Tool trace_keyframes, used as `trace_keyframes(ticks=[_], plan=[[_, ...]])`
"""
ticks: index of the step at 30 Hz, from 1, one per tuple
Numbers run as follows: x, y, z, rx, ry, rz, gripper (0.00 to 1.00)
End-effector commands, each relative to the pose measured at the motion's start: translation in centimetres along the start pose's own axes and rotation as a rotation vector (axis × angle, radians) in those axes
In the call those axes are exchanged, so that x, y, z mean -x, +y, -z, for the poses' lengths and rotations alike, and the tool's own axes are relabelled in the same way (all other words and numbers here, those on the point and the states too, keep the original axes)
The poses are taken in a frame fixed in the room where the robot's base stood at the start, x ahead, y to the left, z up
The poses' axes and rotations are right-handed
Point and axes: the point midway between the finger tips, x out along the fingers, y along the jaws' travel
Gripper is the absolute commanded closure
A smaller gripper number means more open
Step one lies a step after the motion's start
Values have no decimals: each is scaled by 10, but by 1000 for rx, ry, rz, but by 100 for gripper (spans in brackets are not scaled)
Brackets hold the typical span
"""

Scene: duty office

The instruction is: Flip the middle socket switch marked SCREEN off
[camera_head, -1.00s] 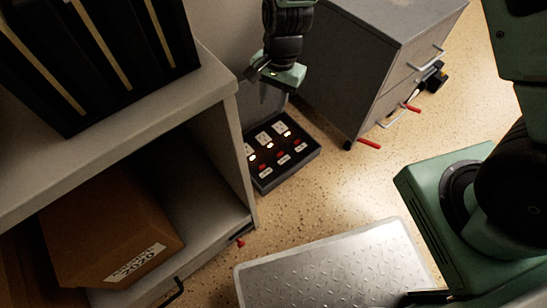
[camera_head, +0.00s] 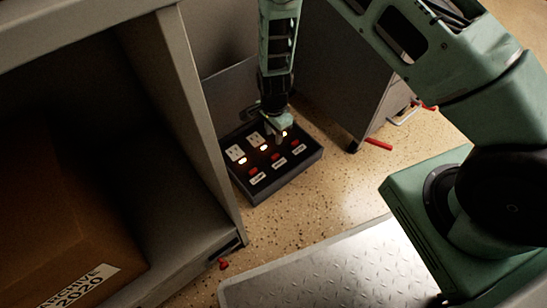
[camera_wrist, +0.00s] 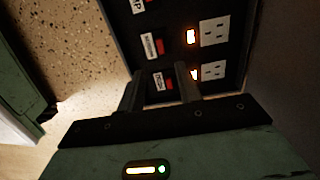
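The dark socket box (camera_head: 262,190) lies on the floor with a row of red switches, white labels, glowing orange lights and white sockets. The middle red switch (camera_head: 275,157) has its light (camera_head: 263,147) lit; this switch also shows in the wrist view (camera_wrist: 158,35), its label too blurred to read surely. My gripper (camera_head: 281,133) is over the right-hand side of the box. In the wrist view my gripper (camera_wrist: 158,82) is open, its fingers either side of the end switch (camera_wrist: 170,83), beside the middle one. Contact cannot be told. The end socket is partly hidden.
A grey shelf unit (camera_head: 195,110) with a cardboard archive box (camera_head: 60,215) stands close on the left. A grey drawer cabinet (camera_head: 340,90) stands behind on the right, with a red lever (camera_head: 378,144) low down. A metal tread plate (camera_head: 330,275) lies in front.

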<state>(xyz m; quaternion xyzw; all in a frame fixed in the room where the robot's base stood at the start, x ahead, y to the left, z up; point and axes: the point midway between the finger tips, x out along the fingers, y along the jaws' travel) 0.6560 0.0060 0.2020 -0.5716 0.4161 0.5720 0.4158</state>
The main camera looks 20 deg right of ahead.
Motion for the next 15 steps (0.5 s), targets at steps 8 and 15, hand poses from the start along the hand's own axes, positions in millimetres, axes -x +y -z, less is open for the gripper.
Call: trace_keyframes(ticks=[8,15], plan=[[-66,0,0,0,0,-1,65],[-105,0,0,1,0,1,65]])
